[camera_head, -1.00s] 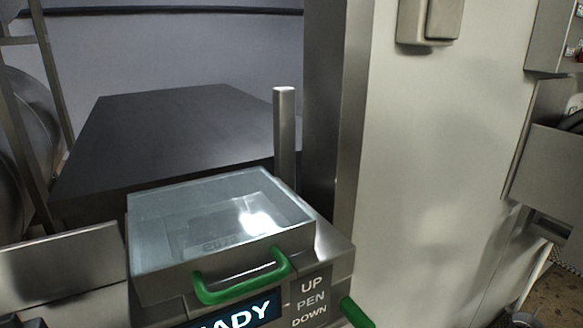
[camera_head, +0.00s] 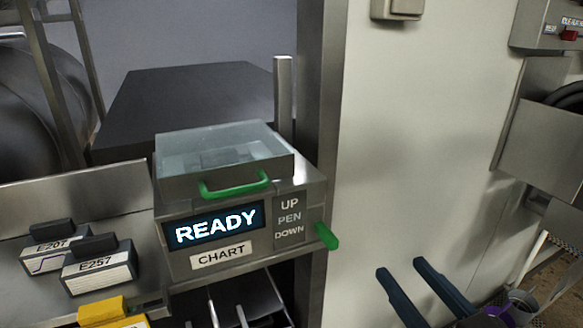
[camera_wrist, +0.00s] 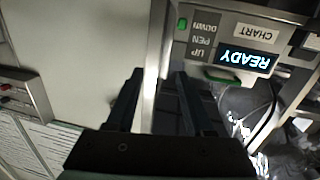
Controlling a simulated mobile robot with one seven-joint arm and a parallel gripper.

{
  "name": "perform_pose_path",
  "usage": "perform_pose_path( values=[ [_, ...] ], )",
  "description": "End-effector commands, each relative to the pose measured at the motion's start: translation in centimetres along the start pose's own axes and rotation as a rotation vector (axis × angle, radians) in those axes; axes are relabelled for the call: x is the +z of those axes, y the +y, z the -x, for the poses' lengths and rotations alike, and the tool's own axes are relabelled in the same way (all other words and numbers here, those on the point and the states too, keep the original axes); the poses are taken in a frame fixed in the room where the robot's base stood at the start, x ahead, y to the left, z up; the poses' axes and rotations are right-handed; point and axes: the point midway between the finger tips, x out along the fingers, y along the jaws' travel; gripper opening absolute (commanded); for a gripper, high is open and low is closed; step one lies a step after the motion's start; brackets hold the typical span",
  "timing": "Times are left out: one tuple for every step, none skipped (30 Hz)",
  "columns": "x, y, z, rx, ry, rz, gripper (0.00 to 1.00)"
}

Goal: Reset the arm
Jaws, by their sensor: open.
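My gripper (camera_head: 424,290) is at the lower right of the head view, in front of the pale wall panel. Its two dark fingers are apart with nothing between them. In the wrist view my gripper (camera_wrist: 155,92) is also open and empty, with the chart recorder (camera_wrist: 245,50) beyond it, upside down. In the head view the chart recorder (camera_head: 240,222) shows READY on its screen. It has a clear lid with a green handle (camera_head: 235,187), which looks closed, and a green pen lever (camera_head: 326,235) on its right side.
Cartridges marked E207 (camera_head: 52,248) and E257 (camera_head: 98,265) sit left of the recorder, above a yellow item (camera_head: 110,312). A metal post (camera_head: 284,100) stands behind the recorder. A control box with a red switch (camera_head: 568,35) is at upper right. The pale wall panel (camera_head: 420,140) is bare.

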Motion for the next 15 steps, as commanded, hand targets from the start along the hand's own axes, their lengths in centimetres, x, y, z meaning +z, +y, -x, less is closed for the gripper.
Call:
perform_pose_path(
  values=[
    [-2.3, -0.8, -1.5, 0.019, 0.03, 0.022, 0.53],
    [-3.6, -1.2, -2.3, 0.038, 0.05, 0.029, 0.53],
    [-5.8, -1.9, -3.4, 0.064, 0.086, 0.042, 0.53],
    [-7.5, -2.6, -4.0, 0.084, 0.12, 0.051, 0.53],
    [-9.4, -3.3, -4.5, 0.103, 0.159, 0.058, 0.53],
    [-12.1, -4.5, -5.0, 0.126, 0.219, 0.067, 0.53],
    [-14.1, -5.4, -5.2, 0.142, 0.269, 0.071, 0.53],
    [-16.2, -6.4, -5.2, 0.155, 0.321, 0.074, 0.53],
    [-18.8, -7.7, -4.9, 0.17, 0.394, 0.075, 0.53],
    [-20.7, -8.7, -4.5, 0.18, 0.449, 0.075, 0.53],
    [-22.4, -9.7, -4.0, 0.186, 0.501, 0.073, 0.53],
    [-24.4, -10.8, -3.2, 0.192, 0.567, 0.069, 0.53],
    [-25.8, -11.7, -2.6, 0.195, 0.614, 0.066, 0.53],
    [-27.0, -12.4, -1.9, 0.197, 0.656, 0.062, 0.53],
    [-28.4, -13.3, -1.1, 0.198, 0.707, 0.056, 0.53]
  ],
)
